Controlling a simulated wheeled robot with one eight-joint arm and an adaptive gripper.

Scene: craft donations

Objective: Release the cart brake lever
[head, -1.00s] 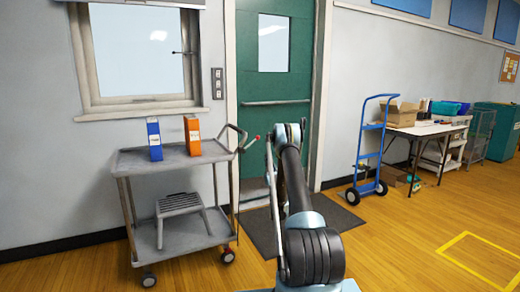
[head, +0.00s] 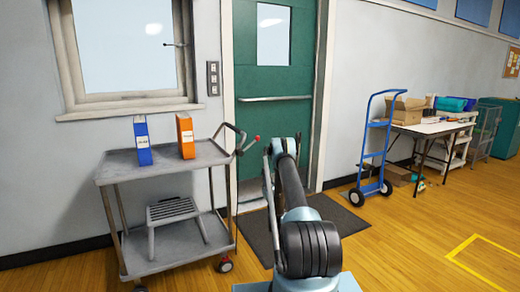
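A grey two-shelf cart (head: 112,166) stands at the left in the head view, below the window. At its right end is a dark handle (head: 238,130), and a thin lever with a red tip (head: 257,138) sticks out to the right beside it. My arm rises at the middle of the view, just right of the cart. Its far end reaches close to the red-tipped lever in the picture; I cannot tell if they touch.
A blue binder (head: 142,141) and an orange one (head: 185,136) stand on the cart's top; a step stool (head: 173,209) is on its lower shelf. Behind are a green door (head: 262,90) and dark mat (head: 340,214). A blue hand truck (head: 368,150) and table (head: 440,127) stand right. Right floor is open.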

